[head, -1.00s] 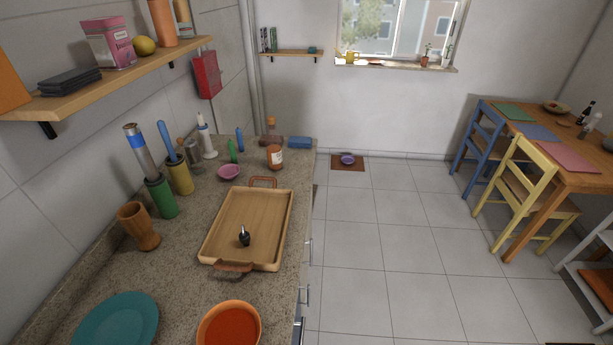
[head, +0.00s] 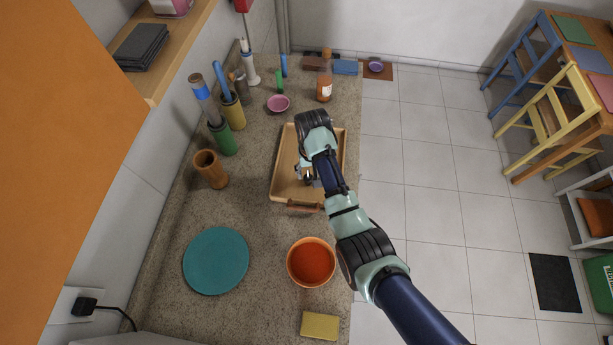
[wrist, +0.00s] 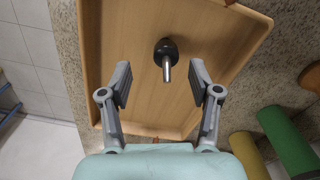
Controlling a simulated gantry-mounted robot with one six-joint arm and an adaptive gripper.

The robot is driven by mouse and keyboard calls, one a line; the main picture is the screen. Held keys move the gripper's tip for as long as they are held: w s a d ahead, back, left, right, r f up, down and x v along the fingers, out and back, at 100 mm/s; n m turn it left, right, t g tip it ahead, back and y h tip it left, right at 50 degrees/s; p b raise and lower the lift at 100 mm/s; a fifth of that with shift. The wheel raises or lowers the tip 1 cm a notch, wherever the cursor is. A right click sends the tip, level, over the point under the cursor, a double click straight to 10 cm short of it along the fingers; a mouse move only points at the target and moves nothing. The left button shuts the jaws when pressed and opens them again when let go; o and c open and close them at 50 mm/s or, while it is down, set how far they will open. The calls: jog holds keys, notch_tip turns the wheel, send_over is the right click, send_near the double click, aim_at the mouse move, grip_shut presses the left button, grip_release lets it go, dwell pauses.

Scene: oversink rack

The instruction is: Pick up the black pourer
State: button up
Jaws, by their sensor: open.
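The black pourer (wrist: 166,49) stands in the wooden tray, its metal spout pointing toward the wrist camera. In the head view a small part of the pourer (head: 308,176) shows beside my arm; the rest is hidden. The wooden tray (head: 282,173) lies on the granite counter and also shows in the wrist view (wrist: 112,20). My gripper (wrist: 160,84) is open and empty above the tray. Its two fingers are spread to the left and right of the spout, with the pourer's black base a little beyond the fingertips. Neither finger touches it.
A wooden mortar (head: 211,170), a green holder (head: 223,138) and a yellow holder (head: 233,112) stand left of the tray. A teal plate (head: 216,260) and an orange bowl (head: 311,262) lie in front. A pink bowl (head: 278,103) sits behind.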

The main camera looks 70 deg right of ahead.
aim_at(308, 175)
jog(key=f, duration=0.3)
jog(key=f+b, duration=0.1)
jog(key=f, duration=0.1)
jog(key=shift+w, duration=0.4)
jog(key=c, duration=1)
